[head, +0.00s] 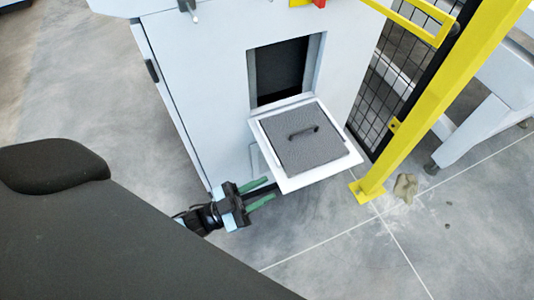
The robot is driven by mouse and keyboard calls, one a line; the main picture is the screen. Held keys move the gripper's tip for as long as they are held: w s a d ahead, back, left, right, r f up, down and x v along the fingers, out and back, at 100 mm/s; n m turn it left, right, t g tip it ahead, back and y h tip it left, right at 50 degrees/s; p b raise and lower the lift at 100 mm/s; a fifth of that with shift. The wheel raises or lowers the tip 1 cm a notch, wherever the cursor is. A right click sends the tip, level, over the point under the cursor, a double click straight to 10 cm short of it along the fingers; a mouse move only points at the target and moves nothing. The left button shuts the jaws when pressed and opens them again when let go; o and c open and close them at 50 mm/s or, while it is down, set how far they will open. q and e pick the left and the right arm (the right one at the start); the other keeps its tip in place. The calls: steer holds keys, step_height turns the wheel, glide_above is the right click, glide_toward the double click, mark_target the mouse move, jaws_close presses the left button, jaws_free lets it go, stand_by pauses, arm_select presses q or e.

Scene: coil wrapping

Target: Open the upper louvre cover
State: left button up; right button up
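The upper louvre cover (275,117) has a white frame around a grey textured panel with a dark bar handle (303,131). It is swung down and out from the white cabinet (205,75), below a dark rectangular opening (279,72). My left gripper (263,192) has green fingers that stand apart with nothing seen between them. It is below and left of the cover, near the cabinet's lower front edge. Whether it touches the cover cannot be told. My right gripper is out of view.
A yellow post (430,100) with black mesh fencing (393,75) stands right of the cabinet. A small crumpled tan object (405,187) lies on the floor by the post's foot. The grey floor (330,245) in front of the cabinet is clear.

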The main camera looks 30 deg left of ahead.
arm_select(q)
steer(key=shift+v, duration=1.4)
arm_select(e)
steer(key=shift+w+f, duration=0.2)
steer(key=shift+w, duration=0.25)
arm_select(q)
steer(key=shift+w+a, duration=0.1)
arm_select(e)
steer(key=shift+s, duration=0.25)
